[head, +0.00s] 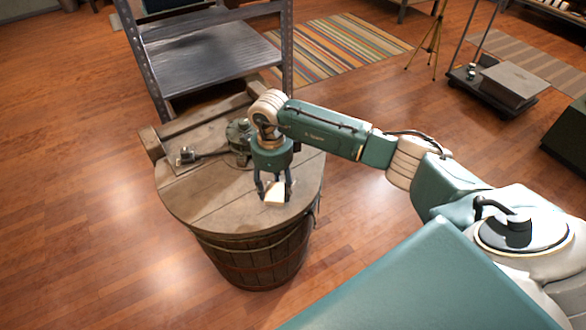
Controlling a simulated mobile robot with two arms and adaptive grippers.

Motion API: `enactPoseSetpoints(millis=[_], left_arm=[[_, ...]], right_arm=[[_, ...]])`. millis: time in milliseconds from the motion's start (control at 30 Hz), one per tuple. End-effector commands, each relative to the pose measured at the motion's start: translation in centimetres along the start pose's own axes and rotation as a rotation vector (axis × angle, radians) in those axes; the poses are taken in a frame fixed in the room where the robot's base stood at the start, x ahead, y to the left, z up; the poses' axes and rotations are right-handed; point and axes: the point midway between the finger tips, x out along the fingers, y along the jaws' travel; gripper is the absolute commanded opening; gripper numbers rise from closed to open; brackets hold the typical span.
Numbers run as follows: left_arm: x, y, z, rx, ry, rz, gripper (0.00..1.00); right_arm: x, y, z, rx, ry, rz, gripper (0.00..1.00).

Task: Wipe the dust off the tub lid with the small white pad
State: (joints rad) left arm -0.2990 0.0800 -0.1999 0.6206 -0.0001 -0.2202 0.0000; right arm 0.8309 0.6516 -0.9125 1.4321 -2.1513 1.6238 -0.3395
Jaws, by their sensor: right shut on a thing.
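A wooden tub (262,256) with a round plank lid (205,205) stands on the floor ahead of me. My right gripper (274,188) points down over the right front part of the lid. It is shut on the small white pad (275,194), which is at or just above the lid's surface; I cannot tell whether it touches. Dust on the lid is too faint to make out. My left gripper is out of view.
A green metal fitting with a crank handle (187,155) sits on the lid behind my gripper, beside a raised wooden beam (205,119). A metal shelf rack (205,45) stands close behind the tub. The floor (90,220) to the left is clear.

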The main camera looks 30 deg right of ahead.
Motion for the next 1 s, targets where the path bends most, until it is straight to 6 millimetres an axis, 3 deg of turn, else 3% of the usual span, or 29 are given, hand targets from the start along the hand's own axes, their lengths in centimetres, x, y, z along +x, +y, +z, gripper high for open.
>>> enactPoseSetpoints(millis=[400,1000], left_arm=[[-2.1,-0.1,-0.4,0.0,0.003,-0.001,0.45],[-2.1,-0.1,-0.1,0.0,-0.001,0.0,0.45]], right_arm=[[-3.8,-1.1,-0.9,0.008,0.001,-0.001,0.25],[-3.9,-1.2,-0.9,0.009,0.001,0.0,0.25]])
